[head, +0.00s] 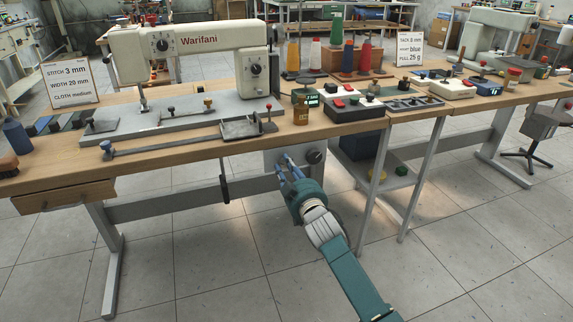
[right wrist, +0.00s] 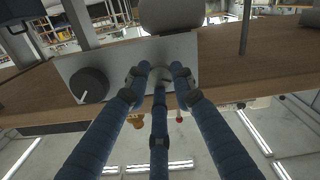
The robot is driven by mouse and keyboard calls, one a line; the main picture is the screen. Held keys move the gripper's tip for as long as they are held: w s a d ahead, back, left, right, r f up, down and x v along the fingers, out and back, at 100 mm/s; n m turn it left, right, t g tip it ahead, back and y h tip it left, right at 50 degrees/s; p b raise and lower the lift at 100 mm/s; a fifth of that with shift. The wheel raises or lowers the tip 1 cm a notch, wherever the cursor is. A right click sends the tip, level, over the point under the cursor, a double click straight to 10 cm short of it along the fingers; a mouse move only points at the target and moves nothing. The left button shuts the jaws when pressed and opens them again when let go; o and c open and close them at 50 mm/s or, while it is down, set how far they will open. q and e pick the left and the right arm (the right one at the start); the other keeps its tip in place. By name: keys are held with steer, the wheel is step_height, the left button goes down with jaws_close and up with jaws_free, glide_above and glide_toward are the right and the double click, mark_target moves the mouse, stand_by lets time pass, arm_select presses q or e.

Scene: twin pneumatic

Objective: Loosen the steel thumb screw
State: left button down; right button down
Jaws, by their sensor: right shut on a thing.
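The steel thumb screw (right wrist: 160,75) shows in the right wrist view as a small rounded silvery piece on the front of a grey panel (right wrist: 118,64). My right gripper (right wrist: 160,82) has its blue fingers shut around it, and they hide most of it. In the head view my right gripper (head: 288,166) is at the grey panel (head: 276,155) under the sewing table's front edge, and the screw is hidden by the fingers. My left gripper is not in view.
A black knob (head: 315,156) sits on the same panel, right beside the fingers; it also shows in the right wrist view (right wrist: 89,85). The wooden tabletop edge (head: 180,148) lies just above. A sewing machine (head: 190,42) stands on top. The floor in front is clear.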

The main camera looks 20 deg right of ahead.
steer(key=shift+r+n, duration=0.3)
steer(key=shift+n, duration=0.3)
steer(key=c, duration=1.5)
jaws_free()
steer(key=shift+o, duration=0.2)
steer(key=shift+f, duration=0.2)
steer(key=shift+s+f, duration=0.1)
steer(key=shift+s, duration=0.45)
steer(key=s, duration=1.1)
steer(key=shift+d, duration=0.15)
